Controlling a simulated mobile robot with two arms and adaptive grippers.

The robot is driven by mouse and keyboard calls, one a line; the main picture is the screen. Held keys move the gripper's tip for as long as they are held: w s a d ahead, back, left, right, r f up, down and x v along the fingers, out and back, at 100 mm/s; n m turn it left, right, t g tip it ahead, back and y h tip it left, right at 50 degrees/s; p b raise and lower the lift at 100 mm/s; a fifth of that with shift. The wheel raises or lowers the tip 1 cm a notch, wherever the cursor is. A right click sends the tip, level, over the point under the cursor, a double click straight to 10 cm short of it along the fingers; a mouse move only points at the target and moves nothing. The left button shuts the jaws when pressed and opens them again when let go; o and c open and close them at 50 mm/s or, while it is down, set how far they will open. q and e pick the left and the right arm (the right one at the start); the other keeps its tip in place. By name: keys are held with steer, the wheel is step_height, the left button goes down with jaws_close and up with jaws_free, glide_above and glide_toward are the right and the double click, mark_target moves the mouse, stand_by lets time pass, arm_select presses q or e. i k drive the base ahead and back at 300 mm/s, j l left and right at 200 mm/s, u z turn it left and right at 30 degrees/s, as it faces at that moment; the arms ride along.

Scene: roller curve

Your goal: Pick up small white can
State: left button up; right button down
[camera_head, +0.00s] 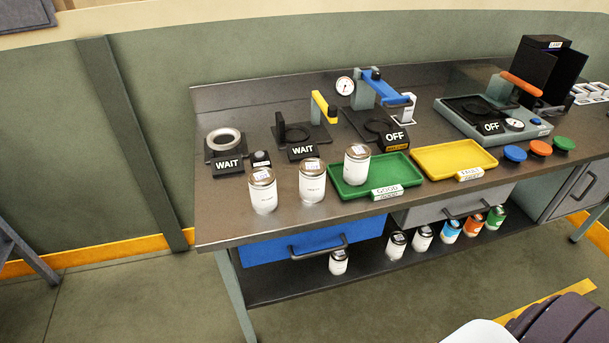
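Three white cans with silver lids stand upright on the bench: one at the left (263,196), one beside it (312,187), and one on the green tray (356,170). Smaller-looking white cans stand on the lower shelf: one under the blue drawer (338,265) and two further right, one (396,247) next to the other (422,241). I cannot tell which can the task means. Neither of my grippers shows in this view.
The grey bench (285,222) carries stations with WAIT and OFF signs, a green tray (345,190) and a yellow tray (428,172). A blue drawer (275,252) and grey drawer (435,213) overhang the shelf. Coloured cans (473,226) stand there too. Floor in front is mostly clear.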

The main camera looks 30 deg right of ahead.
mark_target(312, 169)
steer(key=i+l+u, duration=0.1)
steer(key=l+u, duration=0.3)
steer(key=l, duration=0.65)
steer(key=l+u, duration=0.35)
steer(key=l, duration=0.7)
